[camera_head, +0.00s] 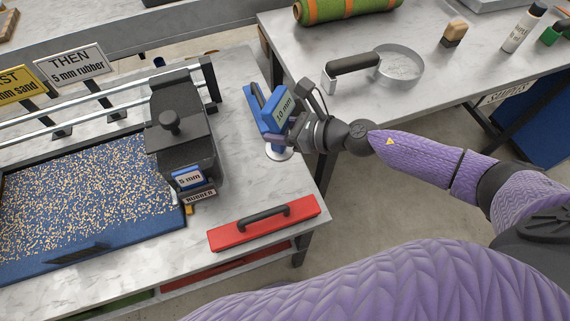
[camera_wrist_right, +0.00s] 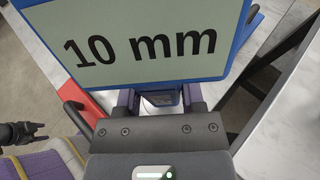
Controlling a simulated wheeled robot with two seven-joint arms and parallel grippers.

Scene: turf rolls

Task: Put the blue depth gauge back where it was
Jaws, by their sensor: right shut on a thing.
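The blue depth gauge (camera_head: 274,112), with a "10 mm" label, stands upright near the right edge of the left table. My right gripper (camera_head: 279,138) is shut on it. In the right wrist view the gauge's label (camera_wrist_right: 145,40) fills the top, and the right gripper (camera_wrist_right: 160,98) closes on the part below it. A white round disc (camera_head: 279,153) shows under the gauge; whether they touch I cannot tell. My left gripper (camera_wrist_right: 28,134) is small at the left of the right wrist view, its fingers apart and empty.
A dark box with a knob (camera_head: 181,135), bearing a blue "5 mm" tag (camera_head: 189,179), sits on rails over a blue tray (camera_head: 100,255) of speckled granules. A red bar (camera_head: 262,225) with a black handle lies in front.

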